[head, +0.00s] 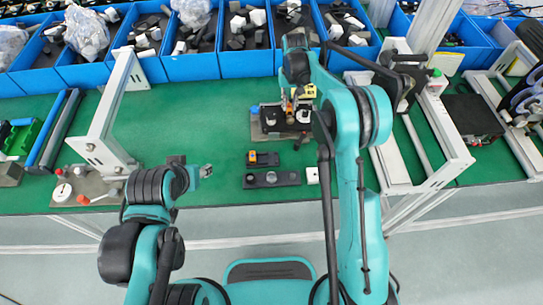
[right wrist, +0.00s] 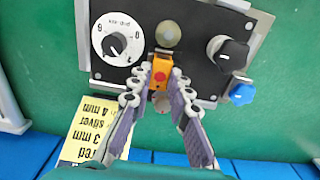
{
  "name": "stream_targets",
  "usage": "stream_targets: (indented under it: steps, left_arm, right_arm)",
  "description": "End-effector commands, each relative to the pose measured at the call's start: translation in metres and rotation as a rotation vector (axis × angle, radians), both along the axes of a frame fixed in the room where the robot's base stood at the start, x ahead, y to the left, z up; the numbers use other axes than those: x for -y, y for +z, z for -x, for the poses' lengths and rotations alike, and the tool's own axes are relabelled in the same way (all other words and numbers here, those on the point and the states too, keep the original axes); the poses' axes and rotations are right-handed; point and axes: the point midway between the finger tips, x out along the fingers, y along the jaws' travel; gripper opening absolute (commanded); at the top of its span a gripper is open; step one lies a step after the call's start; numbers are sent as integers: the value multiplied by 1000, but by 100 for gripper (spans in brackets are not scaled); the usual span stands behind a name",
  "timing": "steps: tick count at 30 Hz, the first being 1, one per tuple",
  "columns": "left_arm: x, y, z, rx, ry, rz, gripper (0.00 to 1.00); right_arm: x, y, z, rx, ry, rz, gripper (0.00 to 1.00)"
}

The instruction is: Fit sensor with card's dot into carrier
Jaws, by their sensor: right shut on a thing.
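My right gripper (right wrist: 160,68) is shut on a small orange and black sensor (right wrist: 160,84) with a red dot, over a black panel (right wrist: 195,62). In the head view the right gripper (head: 298,104) is above that panel. A yellow card (right wrist: 90,135) lies beside the panel; its readable words include "3 mm", "silver" and "4 mm". Another orange and black block (head: 262,159) sits on the green mat, behind a dark plate (head: 286,179) with a round grey part. I cannot tell which piece is the carrier. My left gripper (head: 205,171) is over the mat, its fingers too small to judge.
The panel bears a white dial (right wrist: 117,39), a black knob (right wrist: 232,53) and a blue knob (right wrist: 242,93). Blue bins (head: 190,67) line the back; white frames (head: 108,115) stand at the sides.

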Motion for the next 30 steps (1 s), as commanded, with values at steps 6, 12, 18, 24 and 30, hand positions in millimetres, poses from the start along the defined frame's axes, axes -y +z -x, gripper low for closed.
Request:
stream_targets:
  steps: [6, 12, 18, 24, 30]
  left_arm:
    - [0, -1, 0, 0, 0, 0, 46]
    - [0, -1, 0, 0, 0, 0, 46]
    - [0, -1, 0, 0, 0, 0, 46]
    - [0, -1, 0, 0, 0, 0, 46]
    - [0, -1, 0, 0, 0, 0, 46]
  right_arm:
    - [0, -2, 0, 0, 0, 0, 0]
    - [0, -2, 0, 0, 0, 0, 31]
    - [0, -2, 0, 0, 0, 0, 42]
    - [0, 1, 0, 0, 0, 0, 42]
    - [0, 32, 0, 0, 0, 0, 42]
